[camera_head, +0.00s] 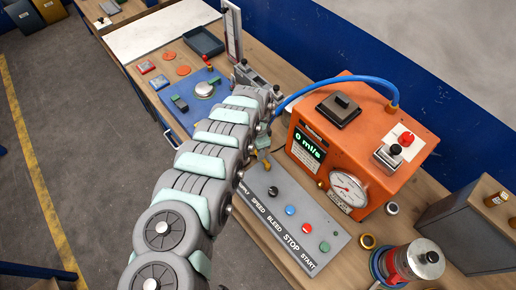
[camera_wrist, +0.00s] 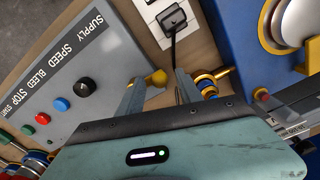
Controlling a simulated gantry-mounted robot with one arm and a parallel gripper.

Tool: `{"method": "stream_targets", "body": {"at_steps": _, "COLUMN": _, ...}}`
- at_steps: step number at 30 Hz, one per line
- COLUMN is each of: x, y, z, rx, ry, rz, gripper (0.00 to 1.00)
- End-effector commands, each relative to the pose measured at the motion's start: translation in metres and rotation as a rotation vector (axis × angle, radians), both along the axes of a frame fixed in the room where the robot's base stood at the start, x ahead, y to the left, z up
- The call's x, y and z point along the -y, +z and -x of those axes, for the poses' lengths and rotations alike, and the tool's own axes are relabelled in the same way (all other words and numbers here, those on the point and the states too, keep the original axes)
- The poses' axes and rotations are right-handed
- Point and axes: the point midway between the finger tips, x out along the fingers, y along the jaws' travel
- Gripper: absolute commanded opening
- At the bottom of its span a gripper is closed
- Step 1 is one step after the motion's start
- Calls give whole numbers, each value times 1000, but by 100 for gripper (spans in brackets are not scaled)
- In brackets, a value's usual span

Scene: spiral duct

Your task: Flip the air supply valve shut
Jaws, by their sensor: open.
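The control panel (camera_head: 282,214) has a sloping grey face with a SUPPLY label at its far left end. A yellow piece (camera_head: 262,165), which looks like the air supply valve handle, shows just beyond that end, partly hidden by my arm. In the wrist view its rounded yellow end (camera_wrist: 157,77) appears between the fingertips of my gripper (camera_wrist: 160,78). The fingers are apart, one on each side of it, and I cannot tell whether either touches it. The valve body and the rest of the handle are hidden behind my gripper.
The orange flow unit (camera_head: 340,150) with a gauge and blue hose (camera_head: 335,82) stands right of my arm. A blue fixture (camera_head: 190,100) with a metal disc lies on the left. Brass and blue rings (camera_wrist: 208,82) sit close beside my right finger in the wrist view.

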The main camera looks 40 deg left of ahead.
Motion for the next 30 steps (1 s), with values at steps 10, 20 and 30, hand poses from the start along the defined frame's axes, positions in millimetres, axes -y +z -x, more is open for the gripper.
{"method": "stream_targets", "body": {"at_steps": 10, "x": -2, "y": 12, "z": -2, "rx": 3, "ry": -1, "rz": -3, "gripper": 43}}
{"method": "stream_targets", "body": {"at_steps": 20, "x": -1, "y": 49, "z": 1, "rx": -2, "ry": 0, "rz": -2, "gripper": 43}}
{"method": "stream_targets", "body": {"at_steps": 30, "x": -1, "y": 92, "z": 0, "rx": 0, "ry": 1, "rz": -1, "gripper": 43}}
